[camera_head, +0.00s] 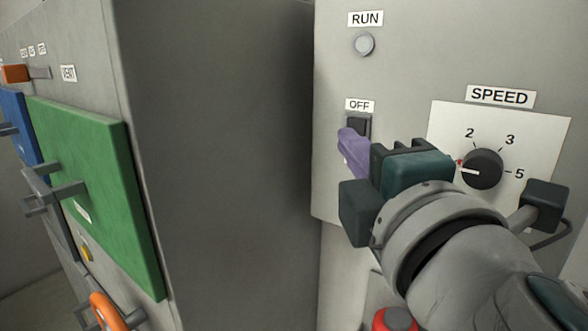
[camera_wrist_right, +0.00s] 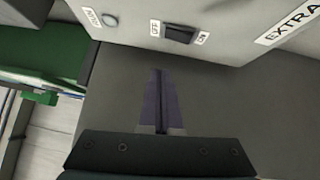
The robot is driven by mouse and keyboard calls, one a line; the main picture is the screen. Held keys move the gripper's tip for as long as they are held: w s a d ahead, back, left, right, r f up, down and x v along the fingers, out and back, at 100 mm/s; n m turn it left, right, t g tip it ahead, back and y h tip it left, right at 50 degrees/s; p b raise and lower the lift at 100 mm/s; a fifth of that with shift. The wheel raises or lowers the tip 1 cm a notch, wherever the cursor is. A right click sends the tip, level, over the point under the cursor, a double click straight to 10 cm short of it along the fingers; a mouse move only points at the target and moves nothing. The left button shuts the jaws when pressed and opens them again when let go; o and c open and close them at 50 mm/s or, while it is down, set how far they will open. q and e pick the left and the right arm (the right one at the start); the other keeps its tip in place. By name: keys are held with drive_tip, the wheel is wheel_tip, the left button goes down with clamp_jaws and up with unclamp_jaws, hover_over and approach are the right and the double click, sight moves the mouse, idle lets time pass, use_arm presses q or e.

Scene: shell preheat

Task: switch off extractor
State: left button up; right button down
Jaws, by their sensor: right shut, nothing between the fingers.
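The extractor panel (camera_head: 335,75) carries a black rocker switch (camera_head: 358,126) under an OFF label (camera_head: 360,105). In the right wrist view the switch (camera_wrist_right: 181,33) sits between an OFF and an ON label; which way it is tipped I cannot tell. The round RUN lamp (camera_head: 364,44) above it looks grey and unlit. My right gripper (camera_head: 346,136) has its purple fingers shut and empty, just below and left of the switch in the head view. In the wrist view the fingertips (camera_wrist_right: 160,72) show apart from the switch. My left gripper is not in view.
A red round thing (camera_head: 395,320) is below. At left are a green panel (camera_head: 95,170) with grey handles, an orange ring (camera_head: 106,311) and an orange lever (camera_head: 16,74).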

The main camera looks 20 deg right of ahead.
drive_tip(key=s+b, duration=0.1)
drive_tip(key=s, duration=0.5)
drive_tip(key=shift+s+a+r, duration=0.2)
drive_tip(key=shift+r, duration=0.2)
drive_tip(key=shift+d, duration=0.1)
